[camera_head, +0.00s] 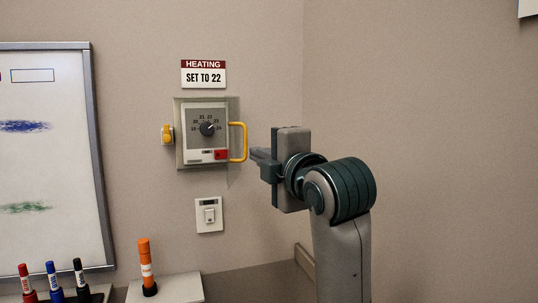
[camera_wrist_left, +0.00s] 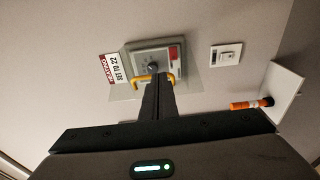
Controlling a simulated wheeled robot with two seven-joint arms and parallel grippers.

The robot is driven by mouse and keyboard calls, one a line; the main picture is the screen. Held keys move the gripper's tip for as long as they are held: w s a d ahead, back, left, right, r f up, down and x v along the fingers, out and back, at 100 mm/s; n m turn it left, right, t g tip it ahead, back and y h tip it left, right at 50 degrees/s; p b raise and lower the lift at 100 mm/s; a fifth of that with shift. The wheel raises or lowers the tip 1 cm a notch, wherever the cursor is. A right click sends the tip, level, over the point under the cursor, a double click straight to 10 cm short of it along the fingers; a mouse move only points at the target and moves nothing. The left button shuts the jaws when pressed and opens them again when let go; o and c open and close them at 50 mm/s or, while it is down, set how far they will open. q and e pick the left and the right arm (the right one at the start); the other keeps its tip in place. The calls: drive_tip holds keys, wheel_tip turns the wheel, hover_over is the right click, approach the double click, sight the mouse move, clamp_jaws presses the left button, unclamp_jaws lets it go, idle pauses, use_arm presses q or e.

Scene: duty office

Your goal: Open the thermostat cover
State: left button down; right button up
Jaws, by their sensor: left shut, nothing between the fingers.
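The thermostat (camera_head: 205,151) is on the wall, a pale box with a black dial (camera_head: 208,129) and a red patch. A clear cover, hard to make out, seems to lie over its front; I cannot tell whether it is fully shut. Its yellow handle (camera_head: 245,142) stands on the right side, and a yellow fitting (camera_head: 167,134) is on the left. My left gripper (camera_head: 254,155) is shut and empty, its tips just right of the handle's lower part. In the left wrist view the fingers (camera_wrist_left: 159,80) overlap the yellow handle (camera_wrist_left: 142,79); contact is unclear. My right gripper is out of view.
A sign reading "HEATING SET TO 22" (camera_head: 203,75) is above the thermostat, and a light switch (camera_head: 209,215) below. A whiteboard (camera_head: 91,150) hangs left. Several markers and an orange-and-black one (camera_head: 145,262) stand below. A wall corner is behind my arm.

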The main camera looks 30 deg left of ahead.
use_arm(q)
drive_tip(key=shift+x, duration=1.2)
drive_tip(key=shift+d, duration=0.2)
idle(0.6)
